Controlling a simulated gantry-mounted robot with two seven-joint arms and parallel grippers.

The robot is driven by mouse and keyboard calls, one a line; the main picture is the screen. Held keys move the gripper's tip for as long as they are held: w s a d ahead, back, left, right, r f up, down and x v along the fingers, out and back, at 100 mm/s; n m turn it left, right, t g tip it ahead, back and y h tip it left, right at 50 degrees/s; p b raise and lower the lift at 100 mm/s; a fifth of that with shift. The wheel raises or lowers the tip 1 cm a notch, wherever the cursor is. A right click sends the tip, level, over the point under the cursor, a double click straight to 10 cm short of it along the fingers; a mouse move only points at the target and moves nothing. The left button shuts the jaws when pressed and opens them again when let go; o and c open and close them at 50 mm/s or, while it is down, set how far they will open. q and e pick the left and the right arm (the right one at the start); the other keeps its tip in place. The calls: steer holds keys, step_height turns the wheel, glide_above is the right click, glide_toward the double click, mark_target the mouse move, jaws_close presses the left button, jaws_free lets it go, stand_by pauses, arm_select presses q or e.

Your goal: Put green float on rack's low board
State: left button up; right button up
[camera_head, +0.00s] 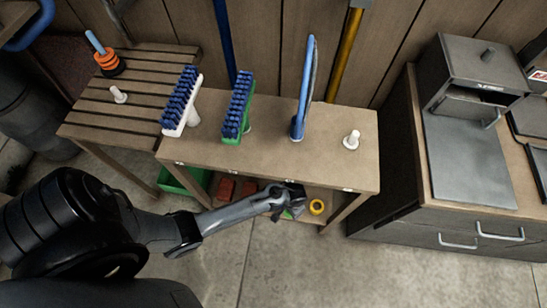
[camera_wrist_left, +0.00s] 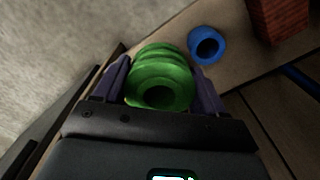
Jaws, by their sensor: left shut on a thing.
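My left gripper (camera_head: 288,203) reaches under the front edge of the rack's upper board (camera_head: 262,150), beside the low board (camera_head: 258,198). It is shut on the green float (camera_wrist_left: 160,78), a ribbed round piece with a hole, which sits between both fingers in the left wrist view. In the head view only a small green patch of the float (camera_head: 287,214) shows beneath the gripper. The wrist view shows a pale board (camera_wrist_left: 235,60) behind the float. Whether the float touches it, I cannot tell. My right gripper is not in view.
A yellow ring (camera_head: 316,207) lies just right of the gripper. A blue ring (camera_wrist_left: 208,45) and a red brick (camera_wrist_left: 280,18) lie near the float. Reddish blocks (camera_head: 226,188) and a green crate (camera_head: 183,180) are left. Brushes (camera_head: 237,107) stand on the upper board.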

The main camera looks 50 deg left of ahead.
arm_select(q)
steer(key=w+a+f+b, duration=0.2)
steer(key=a+b, duration=0.1)
steer(key=a, duration=0.1)
steer(key=w+a+f+n+b, duration=0.1)
steer(key=w+a+f+b, duration=0.2)
steer(key=a, duration=0.1)
steer(key=w+a+f+n+b, duration=0.1)
steer(key=w+a+f+b, duration=0.1)
steer(key=a+f+b, duration=0.1)
steer(key=shift+w+a+f, duration=0.15)
steer(key=shift+a+f, duration=0.05)
steer(key=shift+a, duration=0.2)
steer(key=shift+w+a+f+b, duration=0.15)
steer(key=shift+w+a+b, duration=0.2)
steer(key=shift+b, duration=0.1)
step_height(320, 180, down, 4)
steer(key=b, duration=0.3)
steer(key=shift+b, duration=0.35)
steer(key=o, duration=1.1)
steer(key=shift+f, duration=0.15)
